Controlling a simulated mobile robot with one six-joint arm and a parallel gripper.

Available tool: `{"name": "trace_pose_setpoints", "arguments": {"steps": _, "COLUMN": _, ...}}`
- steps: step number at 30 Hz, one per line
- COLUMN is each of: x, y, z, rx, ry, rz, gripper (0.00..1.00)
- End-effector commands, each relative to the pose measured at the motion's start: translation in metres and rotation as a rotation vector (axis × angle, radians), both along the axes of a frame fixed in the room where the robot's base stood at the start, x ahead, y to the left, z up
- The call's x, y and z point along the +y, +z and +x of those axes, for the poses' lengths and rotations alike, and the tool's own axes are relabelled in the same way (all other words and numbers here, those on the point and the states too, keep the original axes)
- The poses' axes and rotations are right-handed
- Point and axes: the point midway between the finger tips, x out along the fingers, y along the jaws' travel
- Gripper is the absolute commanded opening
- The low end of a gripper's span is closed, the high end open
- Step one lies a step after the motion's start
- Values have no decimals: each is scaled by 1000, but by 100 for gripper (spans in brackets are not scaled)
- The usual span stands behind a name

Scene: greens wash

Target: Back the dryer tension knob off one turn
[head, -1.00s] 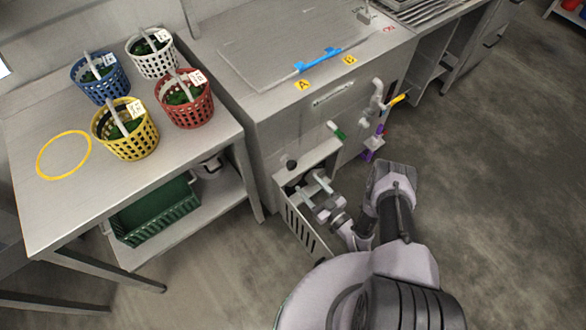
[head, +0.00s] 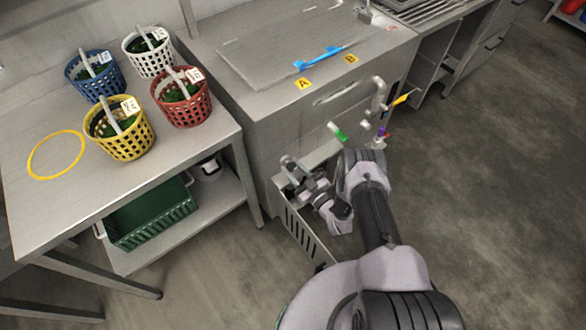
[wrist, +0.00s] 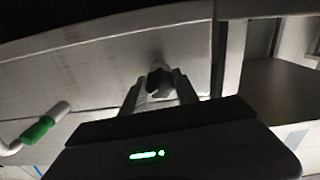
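The dark tension knob (wrist: 159,80) shows in the wrist view, on the pale metal face of the dryer. It sits between the two fingers of my gripper (wrist: 159,88). The fingers lie close on either side of it; whether they touch it is too dim to tell. In the head view my gripper (head: 290,167) is over the upper left corner of the dryer (head: 305,228), the slotted metal box beside the sink unit, and the knob is hidden there.
A green-banded handle (head: 337,132) sticks out close to my arm; its green part (wrist: 38,131) is at left in the wrist view. A faucet pipe (head: 379,90) stands behind it. Several baskets, one of them red (head: 182,98), stand on the left table (head: 35,215).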

Motion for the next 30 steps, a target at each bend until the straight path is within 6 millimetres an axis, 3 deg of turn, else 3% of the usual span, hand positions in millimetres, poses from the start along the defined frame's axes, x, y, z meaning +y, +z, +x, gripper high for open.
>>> {"name": "trace_pose_setpoints", "arguments": {"steps": 1, "x": 0, "y": 0, "z": 0, "rx": 0, "ry": 0, "rz": 0, "gripper": 13}}
{"name": "trace_pose_setpoints", "arguments": {"steps": 3, "x": 0, "y": 0, "z": 0, "rx": 0, "ry": 0, "rz": 0, "gripper": 0}}
{"name": "trace_pose_setpoints", "arguments": {"steps": 14, "x": 0, "y": 0, "z": 0, "rx": -36, "ry": 0, "rz": -53, "gripper": 0}}
{"name": "trace_pose_setpoints", "arguments": {"steps": 30, "x": -1, "y": 1, "z": 0, "rx": -291, "ry": 0, "rz": -434, "gripper": 0}}
